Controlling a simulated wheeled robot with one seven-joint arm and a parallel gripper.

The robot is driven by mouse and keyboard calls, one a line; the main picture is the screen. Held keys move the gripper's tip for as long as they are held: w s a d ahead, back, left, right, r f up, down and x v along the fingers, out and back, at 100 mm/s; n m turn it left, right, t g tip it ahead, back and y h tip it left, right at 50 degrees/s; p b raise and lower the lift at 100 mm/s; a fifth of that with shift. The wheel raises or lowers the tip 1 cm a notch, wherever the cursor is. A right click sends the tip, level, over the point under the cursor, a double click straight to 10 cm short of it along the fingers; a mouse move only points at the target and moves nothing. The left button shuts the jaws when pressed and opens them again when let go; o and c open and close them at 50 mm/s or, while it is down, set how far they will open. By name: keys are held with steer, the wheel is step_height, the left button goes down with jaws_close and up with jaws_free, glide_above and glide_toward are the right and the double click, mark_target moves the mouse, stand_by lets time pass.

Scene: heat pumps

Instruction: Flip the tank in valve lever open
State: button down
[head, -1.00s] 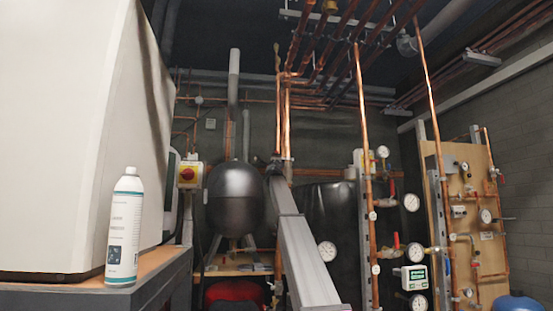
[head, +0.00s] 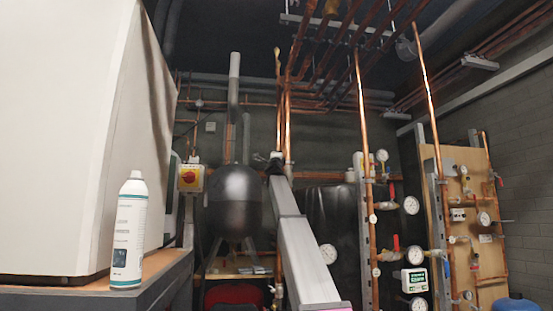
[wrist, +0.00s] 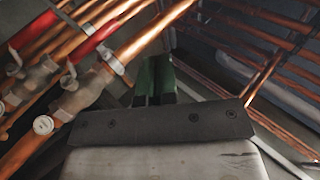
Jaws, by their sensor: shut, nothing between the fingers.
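In the wrist view, two red valve levers show at the upper left: one (wrist: 33,30) at the edge and one (wrist: 94,40) nearer the middle. Both lie roughly along copper pipes with metal valve bodies. I cannot tell which is the tank in valve. My gripper (wrist: 155,98) has its green and black fingers together, empty, to the right of the levers and apart from them. In the head view, my arm's far end (head: 276,163) is near the vertical copper pipes. Red levers also show on the right-hand pipework (head: 396,242).
Gauges (head: 411,205) and a wooden pipe board (head: 440,200) stand to the right. A white spray bottle (head: 129,230) stands on the ledge at left. Copper pipes (wrist: 140,35) crowd around the gripper.

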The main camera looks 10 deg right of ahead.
steer(key=shift+s+a, duration=0.15)
steer(key=shift+s, duration=0.65)
steer(key=w+a+f+n+g+y, duration=0.1)
steer(key=a+f+n+g+y, duration=0.4)
steer(key=f, duration=1.4)
steer(key=w+f+n+y, duration=0.2)
steer(key=f+n+y, duration=0.3)
steer(key=f, duration=1.4)
steer(key=s+a+f+n+g, duration=0.1)
steer(key=s+f+n+g, duration=0.15)
steer(key=f, duration=0.75)
steer(key=s+a+f+n+g, duration=0.1)
steer(key=s+f+n+g, duration=0.15)
steer(key=f, duration=0.85)
steer(key=s+f+n+g, duration=0.15)
steer(key=s+f, duration=0.25)
steer(key=f, duration=0.6)
steer(key=s+f+n+g+h, duration=0.15)
steer(key=s+f+g, duration=0.25)
steer(key=s+f, duration=0.75)
steer(key=s+f+n+g, duration=0.2)
steer(key=s+f+g, duration=0.2)
steer(key=s+f, duration=0.75)
steer(key=s+d+f+n+g+h, duration=0.1)
steer(key=s+d+f+n+g, duration=0.2)
steer(key=s+f, duration=1.4)
steer(key=s+g, duration=0.3)
steer(key=shift+s+f+h, duration=0.15)
steer(key=shift+s+h, duration=0.15)
steer(key=shift+h, duration=0.05)
